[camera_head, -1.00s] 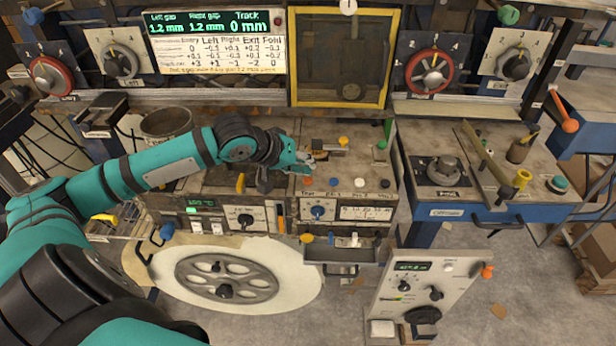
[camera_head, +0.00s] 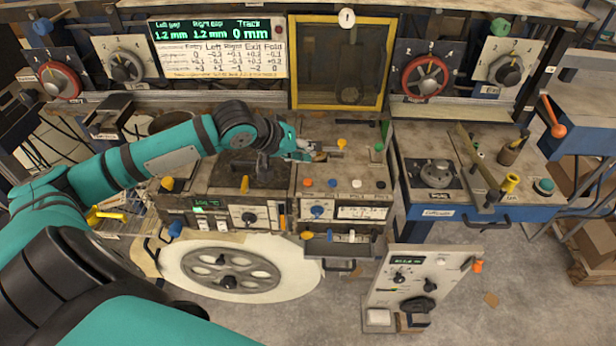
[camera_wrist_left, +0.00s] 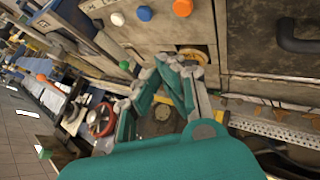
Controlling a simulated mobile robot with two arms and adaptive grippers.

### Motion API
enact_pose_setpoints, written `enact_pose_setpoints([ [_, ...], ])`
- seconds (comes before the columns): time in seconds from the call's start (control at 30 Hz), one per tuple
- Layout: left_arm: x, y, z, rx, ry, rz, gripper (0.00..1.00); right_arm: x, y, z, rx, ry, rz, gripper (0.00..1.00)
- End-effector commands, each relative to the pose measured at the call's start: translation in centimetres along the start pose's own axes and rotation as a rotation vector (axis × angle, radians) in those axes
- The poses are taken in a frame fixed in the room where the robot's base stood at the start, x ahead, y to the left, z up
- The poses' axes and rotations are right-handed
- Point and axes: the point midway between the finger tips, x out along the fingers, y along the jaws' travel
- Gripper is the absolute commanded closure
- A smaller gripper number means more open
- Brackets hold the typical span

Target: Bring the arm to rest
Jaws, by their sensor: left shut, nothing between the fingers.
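My left arm comes in from the left in the head view and reaches across the machine bench. My left gripper (camera_head: 318,156) is at the back of the bench top, above the row of coloured buttons. It is shut and empty. In the left wrist view the gripper (camera_wrist_left: 182,62) shows its teal and grey fingers with their tips together, in front of a round brass-coloured part (camera_wrist_left: 196,54). I cannot tell whether the fingers touch that part. My right gripper is not in view.
A display panel (camera_head: 218,47) and a yellow-framed window (camera_head: 340,104) stand behind the bench. A large reel (camera_head: 232,274) lies in front below. A blue side table (camera_head: 440,212) is on the right, and a tilted control box (camera_head: 415,283) stands on the floor. Clear floor lies at lower right.

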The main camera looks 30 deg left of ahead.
Motion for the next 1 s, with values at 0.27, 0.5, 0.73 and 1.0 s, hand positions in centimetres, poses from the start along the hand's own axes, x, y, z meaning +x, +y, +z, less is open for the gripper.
enact_pose_setpoints([
  [0.27, 0.0, 0.0, 0.0, 0.000, 0.000, 0.000, 1.00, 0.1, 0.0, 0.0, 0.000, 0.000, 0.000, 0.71],
  [0.5, 0.0, 0.0, 0.0, 0.000, 0.000, 0.000, 1.00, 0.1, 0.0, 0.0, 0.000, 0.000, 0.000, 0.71],
  [0.73, 0.6, 0.0, 1.6, 0.030, -0.019, -0.003, 1.00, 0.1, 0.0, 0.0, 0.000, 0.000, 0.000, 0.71],
  [1.0, 3.2, -0.3, 16.7, 0.361, -0.163, -0.039, 1.00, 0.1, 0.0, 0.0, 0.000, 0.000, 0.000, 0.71],
])
